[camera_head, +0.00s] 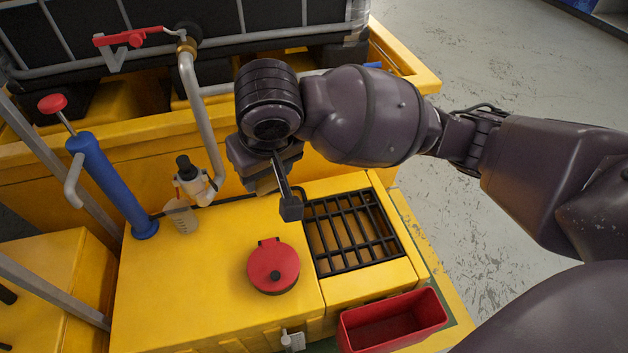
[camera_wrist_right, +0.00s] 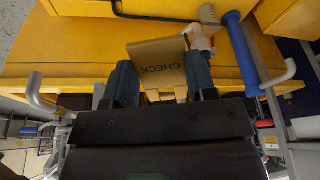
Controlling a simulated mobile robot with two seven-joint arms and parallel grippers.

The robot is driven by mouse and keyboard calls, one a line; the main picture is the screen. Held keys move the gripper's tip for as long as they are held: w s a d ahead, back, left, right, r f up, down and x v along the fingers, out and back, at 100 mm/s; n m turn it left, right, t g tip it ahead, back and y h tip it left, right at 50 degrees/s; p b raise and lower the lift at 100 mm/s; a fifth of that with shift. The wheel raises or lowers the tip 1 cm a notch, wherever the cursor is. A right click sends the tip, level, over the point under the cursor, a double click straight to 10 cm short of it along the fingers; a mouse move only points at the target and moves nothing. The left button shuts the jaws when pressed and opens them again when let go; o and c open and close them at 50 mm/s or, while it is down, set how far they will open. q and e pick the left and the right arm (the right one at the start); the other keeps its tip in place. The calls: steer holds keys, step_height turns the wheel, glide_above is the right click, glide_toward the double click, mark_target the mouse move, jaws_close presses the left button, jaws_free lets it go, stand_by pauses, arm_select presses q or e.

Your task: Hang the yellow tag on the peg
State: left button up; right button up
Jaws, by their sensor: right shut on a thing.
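The yellow tag (camera_wrist_right: 160,62), a tan-yellow plate with the word CHECK upside down on it, is between the fingers of my right gripper (camera_wrist_right: 162,78) in the right wrist view. My right gripper (camera_head: 267,172) is shut on it. In the head view the gripper is above the back edge of the yellow cabinet, and only a small tan part of the tag (camera_head: 267,185) shows below the dark wrist. I cannot make out the peg for certain in either view. My left gripper is not in view.
The yellow cabinet (camera_head: 200,290) carries a red lid (camera_head: 273,267) and a black grate (camera_head: 352,232). A blue hand pump (camera_head: 107,185), a small beaker (camera_head: 181,216) and a grey pipe (camera_head: 196,95) stand left of the gripper. A red bin (camera_head: 393,323) is at the front.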

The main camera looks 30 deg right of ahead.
steer(key=w+d+n+t+y+p, duration=0.1)
steer(key=w+d+t+p, duration=0.15)
steer(key=w+t, duration=0.75)
steer(key=d+f+m+t+h+p, duration=0.2)
steer(key=d+f+t, duration=0.25)
steer(key=f, duration=0.45)
arm_select(q)
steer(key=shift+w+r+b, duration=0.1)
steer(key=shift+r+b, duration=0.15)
steer(key=shift+b, duration=1.85)
arm_select(e)
steer(key=w+d+f, duration=0.1)
steer(key=w+d, duration=0.2)
steer(key=w, duration=0.6)
steer(key=shift+w+d+f, duration=0.25)
steer(key=shift+w+d, duration=0.15)
